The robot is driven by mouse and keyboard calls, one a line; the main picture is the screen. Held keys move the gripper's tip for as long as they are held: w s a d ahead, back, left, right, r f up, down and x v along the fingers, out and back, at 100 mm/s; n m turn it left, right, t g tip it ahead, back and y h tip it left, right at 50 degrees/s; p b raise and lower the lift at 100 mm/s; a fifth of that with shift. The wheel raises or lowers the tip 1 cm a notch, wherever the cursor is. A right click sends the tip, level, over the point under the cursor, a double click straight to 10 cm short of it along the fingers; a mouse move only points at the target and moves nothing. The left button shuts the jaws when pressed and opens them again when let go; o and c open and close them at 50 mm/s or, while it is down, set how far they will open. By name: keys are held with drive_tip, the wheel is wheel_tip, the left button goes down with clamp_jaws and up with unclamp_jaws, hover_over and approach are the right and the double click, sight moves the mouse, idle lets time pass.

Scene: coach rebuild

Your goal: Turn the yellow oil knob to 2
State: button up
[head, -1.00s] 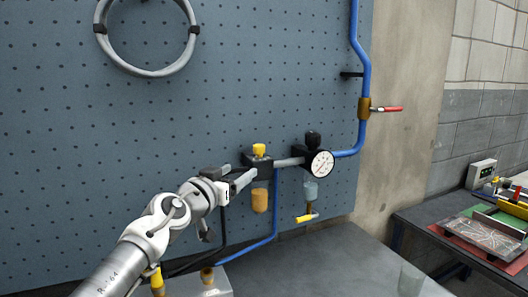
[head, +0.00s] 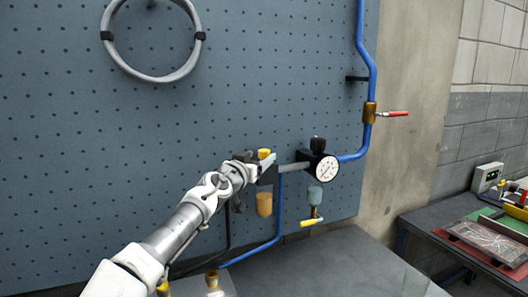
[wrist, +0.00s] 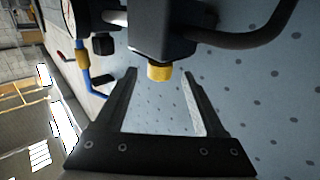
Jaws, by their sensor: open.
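The yellow oil knob (head: 264,153) sits on top of the dark lubricator block, above an amber oil bowl (head: 264,204), on the pegboard's air line. In the head view my gripper (head: 262,161) is right at the knob and partly covers it and the block. In the wrist view the yellow knob (wrist: 159,72) lies just beyond the fingertips, roughly between them. My gripper (wrist: 160,85) is open, with nothing between its fingers. No number marks on the knob can be read.
A pressure gauge (head: 326,168) and a black knob (head: 318,144) stand right of the lubricator. A blue pipe (head: 367,90) with a red-handled valve (head: 392,114) runs up the right. The pegboard (head: 90,150) is close behind. A grey bench (head: 330,262) lies below.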

sight(262, 155)
drive_tip(key=shift+p+x, duration=0.3)
drive_tip(key=shift+x, duration=1.7)
clamp_jaws()
